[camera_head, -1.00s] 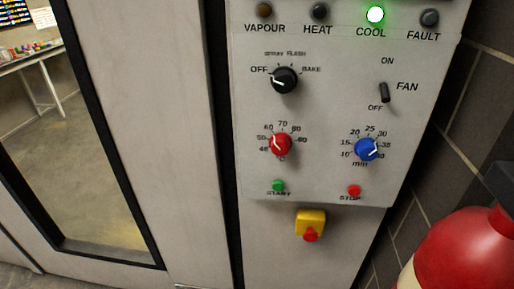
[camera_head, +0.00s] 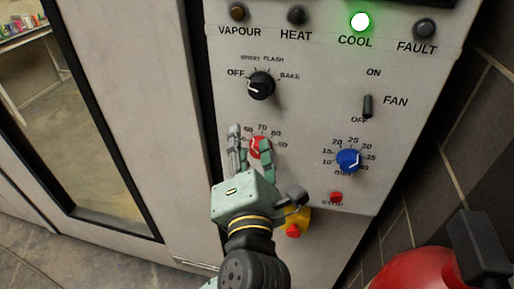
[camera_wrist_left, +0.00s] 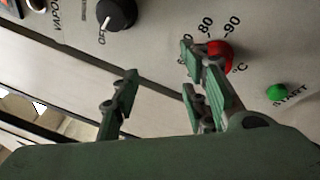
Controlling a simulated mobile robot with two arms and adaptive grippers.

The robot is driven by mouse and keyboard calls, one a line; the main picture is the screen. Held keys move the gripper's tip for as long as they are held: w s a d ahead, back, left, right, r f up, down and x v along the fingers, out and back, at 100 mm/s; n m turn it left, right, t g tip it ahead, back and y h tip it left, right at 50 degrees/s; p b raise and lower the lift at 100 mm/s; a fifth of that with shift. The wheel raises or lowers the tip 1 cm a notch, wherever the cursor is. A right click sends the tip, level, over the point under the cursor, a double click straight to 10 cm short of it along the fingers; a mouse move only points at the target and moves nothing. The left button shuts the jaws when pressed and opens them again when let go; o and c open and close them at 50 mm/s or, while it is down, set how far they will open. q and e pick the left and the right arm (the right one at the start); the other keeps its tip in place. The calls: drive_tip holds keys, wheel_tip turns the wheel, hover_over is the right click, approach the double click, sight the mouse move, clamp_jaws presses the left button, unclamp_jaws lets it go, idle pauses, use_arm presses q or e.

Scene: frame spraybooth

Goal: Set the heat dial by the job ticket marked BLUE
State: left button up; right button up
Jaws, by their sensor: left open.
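The red heat dial (camera_head: 260,147), with a scale in °C, is on the grey control panel (camera_head: 300,110). It is partly hidden behind my left gripper (camera_head: 250,143) in the head view, so its pointer is unclear. My left gripper is open and empty, its fingers reaching up toward the panel. In the left wrist view the red dial (camera_wrist_left: 220,55) shows behind the right-hand fingers, off to the side of the gap between the fingers; contact cannot be told. No job ticket can be made out. My right gripper is not in view.
The green START button (camera_wrist_left: 277,92) and red STOP button (camera_head: 336,197) are below. The COOL lamp (camera_head: 360,22) glows green. A red cylinder (camera_head: 415,275) stands lower right.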

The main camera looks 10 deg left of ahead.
sight(257, 149)
use_arm(q)
wheel_tip(257, 149, down, 4)
drive_tip(key=s+d+g+h, duration=0.2)
drive_tip(key=d+g+h, duration=0.1)
drive_tip(key=x, duration=0.3)
drive_tip(key=p+x, duration=0.1)
drive_tip(key=x, duration=0.2)
drive_tip(key=shift+w+a, duration=0.25)
drive_tip(key=shift+w, duration=0.05)
drive_tip(key=shift+w+a+f+p, duration=0.1)
drive_tip(key=shift+w+f+p, duration=0.15)
drive_tip(key=shift+w, duration=0.25)
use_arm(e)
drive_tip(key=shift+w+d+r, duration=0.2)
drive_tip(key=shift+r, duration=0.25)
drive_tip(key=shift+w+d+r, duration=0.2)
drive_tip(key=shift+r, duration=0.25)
use_arm(q)
drive_tip(key=shift+c, duration=0.8)
drive_tip(key=shift+r, duration=0.15)
drive_tip(key=c, duration=0.8)
